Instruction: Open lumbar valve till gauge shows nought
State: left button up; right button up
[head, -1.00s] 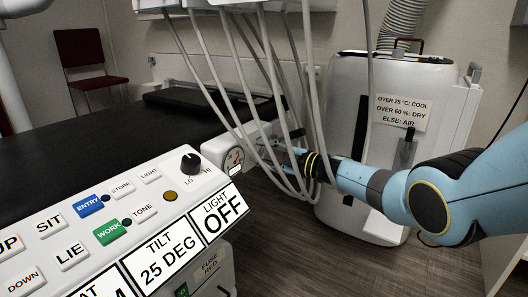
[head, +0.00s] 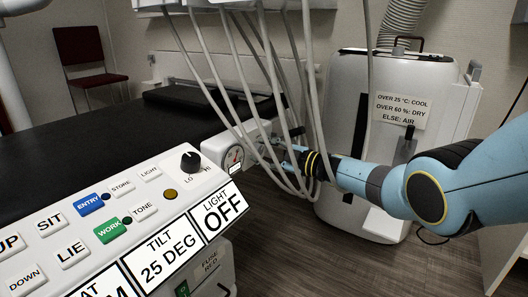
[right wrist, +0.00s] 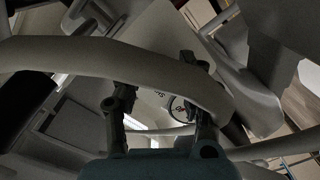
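My right gripper (head: 279,150) is just right of that housing, among hanging hoses. In the right wrist view the fingers of my right gripper (right wrist: 163,92) stand apart, with a thick pale hose (right wrist: 60,52) crossing in front of them. A round, lettered disc (right wrist: 179,108) shows between the fingers, partly covered by the hose; I cannot tell whether they touch it. The lumbar valve cannot be made out clearly. My left gripper is out of view.
Several grey hoses (head: 205,75) hang around my right gripper. A white machine (head: 340,85) with a sign (head: 400,108) stands behind my right arm. The control panel (head: 130,212) fills the lower left, with the black bed (head: 70,140) behind it. Floor shows at the lower right.

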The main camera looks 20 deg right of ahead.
jog(key=shift+o, duration=0.9)
jog(key=shift+s, duration=0.1)
jog(key=v, duration=1.1)
jog(key=shift+s+d, duration=0.25)
